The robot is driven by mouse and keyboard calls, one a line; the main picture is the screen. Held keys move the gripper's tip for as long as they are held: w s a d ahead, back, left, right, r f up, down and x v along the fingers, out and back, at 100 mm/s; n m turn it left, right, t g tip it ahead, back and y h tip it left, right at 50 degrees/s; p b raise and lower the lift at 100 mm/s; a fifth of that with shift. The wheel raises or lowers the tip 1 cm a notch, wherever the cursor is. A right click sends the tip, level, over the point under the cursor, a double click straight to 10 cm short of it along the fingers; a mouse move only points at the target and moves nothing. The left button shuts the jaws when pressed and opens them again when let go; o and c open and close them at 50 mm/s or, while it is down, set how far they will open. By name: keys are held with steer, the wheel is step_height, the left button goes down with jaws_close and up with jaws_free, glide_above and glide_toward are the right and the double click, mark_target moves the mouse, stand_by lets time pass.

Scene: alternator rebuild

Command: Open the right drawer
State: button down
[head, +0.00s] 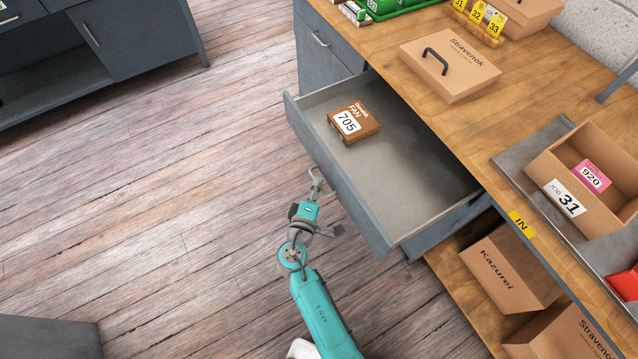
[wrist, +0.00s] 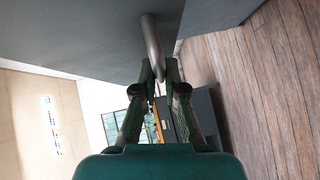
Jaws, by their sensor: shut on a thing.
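The grey drawer (head: 420,165) is pulled well out from under the wooden workbench. A small brown box marked FAN 705 (head: 353,123) lies inside it near its left end. My gripper (head: 315,182) is at the outer face of the drawer front, by the handle. In the wrist view my gripper (wrist: 160,75) is shut on the metal bar handle (wrist: 151,42), which stands out from the grey drawer front (wrist: 90,35). The rest of the drawer floor is bare.
A closed grey cabinet door (head: 322,50) stands left of the drawer. Cartons, including one marked Kazurei (head: 510,270), sit on a low shelf below. A tray with a JOB 31 box (head: 585,180) is on the bench. The plank floor at left is clear.

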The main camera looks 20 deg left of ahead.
steer(key=c, duration=1.2)
jaws_free()
steer(key=shift+c, duration=0.2)
steer(key=shift+s, duration=0.1)
steer(key=v, duration=1.1)
steer(key=shift+s, duration=0.4)
steer(key=shift+d+f, duration=0.1)
steer(key=shift+d, duration=0.05)
